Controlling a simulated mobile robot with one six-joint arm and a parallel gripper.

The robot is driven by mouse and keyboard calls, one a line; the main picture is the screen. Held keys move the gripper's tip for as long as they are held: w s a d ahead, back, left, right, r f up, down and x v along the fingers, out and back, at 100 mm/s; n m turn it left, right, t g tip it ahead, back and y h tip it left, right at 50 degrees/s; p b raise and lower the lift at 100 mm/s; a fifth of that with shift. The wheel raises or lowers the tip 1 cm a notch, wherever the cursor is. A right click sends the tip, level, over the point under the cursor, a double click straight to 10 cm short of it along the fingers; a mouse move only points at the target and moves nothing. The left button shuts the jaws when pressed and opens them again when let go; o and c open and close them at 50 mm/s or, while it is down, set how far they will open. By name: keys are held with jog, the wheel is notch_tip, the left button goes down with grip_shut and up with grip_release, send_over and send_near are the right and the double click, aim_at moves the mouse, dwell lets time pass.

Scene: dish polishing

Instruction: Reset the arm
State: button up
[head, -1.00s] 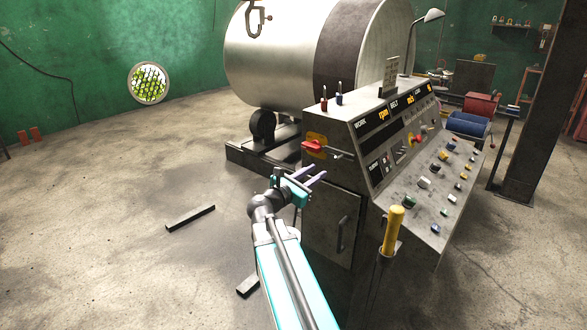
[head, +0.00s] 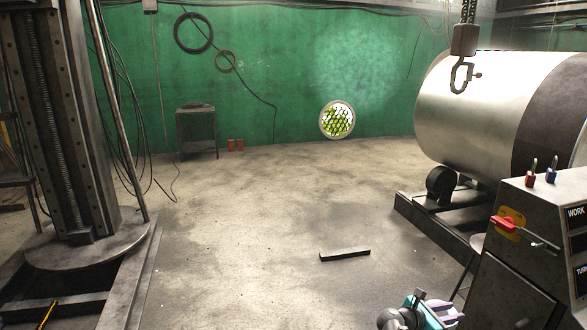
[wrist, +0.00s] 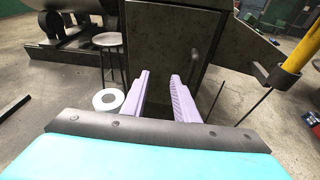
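My gripper (head: 442,311) shows at the bottom edge of the head view, low and to the left of the grey control cabinet (head: 510,290). In the wrist view its two pale purple fingers (wrist: 160,95) are spread apart with nothing between them. They point toward the cabinet's lower front (wrist: 172,50). Most of my arm is below the head view's edge.
A large metal drum (head: 480,110) stands on a dark base at the right. A red switch (head: 503,222) sticks out from the cabinet. A dark bar (head: 345,255) lies on otherwise open floor.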

jog(key=s+a+f+m+g+y, duration=0.1)
jog(key=s+a+f+y, duration=0.2)
jog(key=f, duration=0.5)
jog(key=s+a+f+m+g, duration=0.1)
jog(key=s+a+f, duration=0.3)
jog(key=f, duration=0.5)
jog(key=s+a+f+m+g+y, duration=0.3)
jog(key=s+a+f, duration=0.3)
jog(key=s+f, duration=0.3)
jog(key=s+a+f+m+g+y, duration=0.2)
jog(key=s+a+f+m, duration=0.2)
jog(key=s+a+f, duration=0.4)
jog(key=s+a+f+m+g+y, duration=0.3)
jog(key=s+a+m+y, duration=0.3)
jog(key=s+a+m, duration=0.5)
jog(key=shift+s+a+f+m+g, duration=0.3)
jog(key=shift+s+f+m, duration=0.15)
jog(key=shift+s+m, duration=0.2)
